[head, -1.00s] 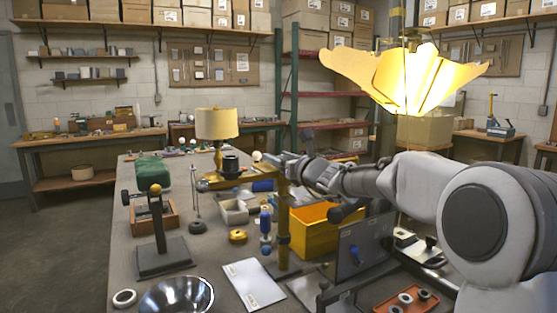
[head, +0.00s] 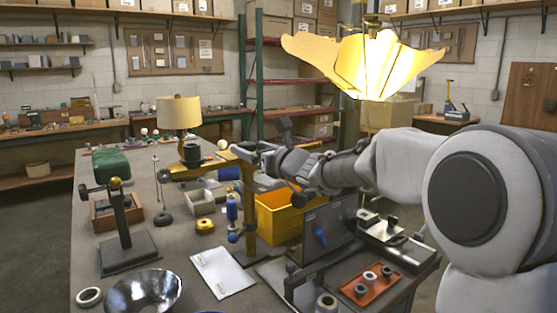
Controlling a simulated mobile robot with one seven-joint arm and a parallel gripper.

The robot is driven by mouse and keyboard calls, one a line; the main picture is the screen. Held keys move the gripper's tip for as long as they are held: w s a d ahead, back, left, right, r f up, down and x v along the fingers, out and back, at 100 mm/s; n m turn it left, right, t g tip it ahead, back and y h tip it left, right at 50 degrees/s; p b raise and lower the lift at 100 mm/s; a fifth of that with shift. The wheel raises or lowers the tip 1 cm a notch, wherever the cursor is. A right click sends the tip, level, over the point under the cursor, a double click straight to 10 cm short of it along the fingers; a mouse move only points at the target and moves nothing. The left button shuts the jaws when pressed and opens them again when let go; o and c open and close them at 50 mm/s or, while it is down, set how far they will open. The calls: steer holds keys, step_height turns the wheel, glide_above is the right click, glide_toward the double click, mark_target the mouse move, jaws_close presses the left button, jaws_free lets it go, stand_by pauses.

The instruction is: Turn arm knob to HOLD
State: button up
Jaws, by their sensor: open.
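A brass post (head: 249,205) stands on the workbench, with a horizontal brass arm (head: 215,163) at its top. The arm reaches left towards a small lamp with a cream shade (head: 179,113). My gripper (head: 263,152) is at the post's top, at the right end of the brass arm. Its fingertips are small and overlap the brass and dark parts there. It is open, and I cannot tell whether it touches anything. I cannot pick out the arm knob for certain, and no HOLD mark is legible. A blue knob (head: 321,236) is on a grey upright panel (head: 340,228).
A yellow bin (head: 280,222) stands right behind the post. A white sheet (head: 223,270), a shiny bowl (head: 143,293) and a black-based stand (head: 128,252) are in front and left. An orange tray (head: 369,286) lies at the right. A lit glass shade (head: 364,62) hangs above my arm.

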steer(key=p+v, duration=0.1)
steer(key=v, duration=1.1)
